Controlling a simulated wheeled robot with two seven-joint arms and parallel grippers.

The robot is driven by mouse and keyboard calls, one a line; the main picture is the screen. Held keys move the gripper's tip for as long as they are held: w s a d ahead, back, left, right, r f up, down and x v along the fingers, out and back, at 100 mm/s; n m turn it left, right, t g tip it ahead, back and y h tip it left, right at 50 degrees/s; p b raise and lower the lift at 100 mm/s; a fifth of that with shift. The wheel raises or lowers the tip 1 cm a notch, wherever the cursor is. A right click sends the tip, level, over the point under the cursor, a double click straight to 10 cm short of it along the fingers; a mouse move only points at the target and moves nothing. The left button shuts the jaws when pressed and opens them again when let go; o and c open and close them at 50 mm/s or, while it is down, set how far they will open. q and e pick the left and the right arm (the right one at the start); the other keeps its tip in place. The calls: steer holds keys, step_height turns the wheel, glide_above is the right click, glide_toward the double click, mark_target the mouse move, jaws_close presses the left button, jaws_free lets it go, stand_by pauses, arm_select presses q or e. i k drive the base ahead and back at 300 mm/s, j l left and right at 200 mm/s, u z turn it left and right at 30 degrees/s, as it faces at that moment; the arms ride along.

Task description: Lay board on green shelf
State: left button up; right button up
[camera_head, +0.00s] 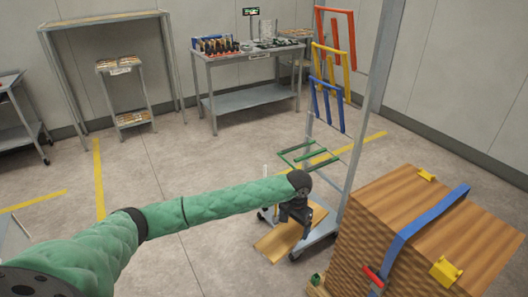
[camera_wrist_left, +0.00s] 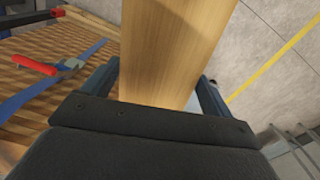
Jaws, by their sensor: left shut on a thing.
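The board (camera_head: 273,243) is a flat, light wooden plank. My left gripper (camera_head: 294,222) is shut on it, and the gripper hides the board's middle in the head view. In the left wrist view the board (camera_wrist_left: 175,45) runs away from between the two fingers (camera_wrist_left: 165,88). The green shelf (camera_head: 310,155) is an open frame of thin green bars on the grey rack, above and behind the gripper. The board is apart from the green shelf and appears lower, over the rack's base. My right gripper is not in view.
The rack's blue (camera_head: 326,104), yellow (camera_head: 331,69) and red (camera_head: 337,37) shelves are tilted up above the green one. A grey post (camera_head: 371,95) stands in front. A large strapped wooden stack (camera_head: 430,215) is close on the right. The floor to the left is clear.

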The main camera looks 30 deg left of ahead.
mark_target(302, 157)
steer(key=i+j+u, duration=0.3)
steer(key=u, duration=0.2)
steer(key=i+j+u, duration=0.1)
steer(key=i+u, duration=0.35)
